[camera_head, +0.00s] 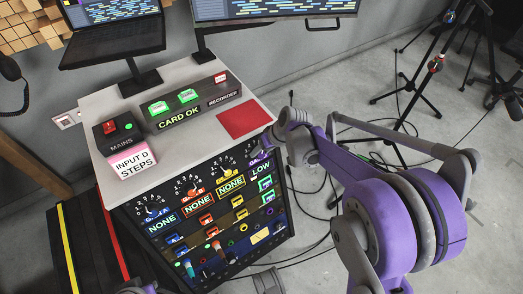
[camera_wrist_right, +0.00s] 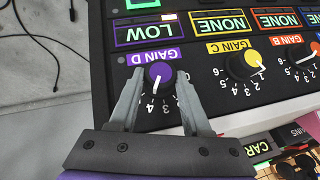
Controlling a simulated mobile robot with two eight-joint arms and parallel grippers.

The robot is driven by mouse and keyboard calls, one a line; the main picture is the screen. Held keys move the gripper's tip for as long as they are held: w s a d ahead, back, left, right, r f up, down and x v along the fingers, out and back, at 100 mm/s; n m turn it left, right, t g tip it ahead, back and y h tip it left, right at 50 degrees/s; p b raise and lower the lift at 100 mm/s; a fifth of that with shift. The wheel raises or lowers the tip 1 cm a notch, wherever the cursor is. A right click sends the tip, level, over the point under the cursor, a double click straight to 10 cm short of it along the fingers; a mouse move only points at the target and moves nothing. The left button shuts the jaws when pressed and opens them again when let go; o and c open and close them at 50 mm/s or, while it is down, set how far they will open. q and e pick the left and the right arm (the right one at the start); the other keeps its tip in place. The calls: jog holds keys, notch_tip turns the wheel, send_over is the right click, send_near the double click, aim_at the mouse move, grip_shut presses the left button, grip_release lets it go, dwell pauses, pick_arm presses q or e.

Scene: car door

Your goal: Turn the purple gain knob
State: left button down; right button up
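The purple gain knob (camera_wrist_right: 160,75) shows in the right wrist view under the label GAIN D (camera_wrist_right: 156,57). In the head view my right gripper (camera_head: 268,142) is at the panel's upper right corner and hides most of the knob. A screen reading LOW (camera_head: 262,169) is beside the knob.
The yellow knob (camera_wrist_right: 248,65), GAIN C, is beside the gripper; more knobs follow along the row. Cables and tripods stand at right.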

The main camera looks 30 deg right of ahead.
grip_shut()
jog(key=shift+d+y, duration=0.1)
jog(key=shift+y, duration=0.2)
jog(key=shift+d+f+m+y, duration=0.1)
jog(key=shift+d+m+y, duration=0.05)
jog(key=shift+m+y, duration=0.5)
jog(key=shift+d+f+m+t+y, duration=0.15)
jog(key=shift+m+t+y, duration=0.15)
jog(key=shift+m+y, duration=0.8)
jog(key=o, duration=0.6)
grip_release()
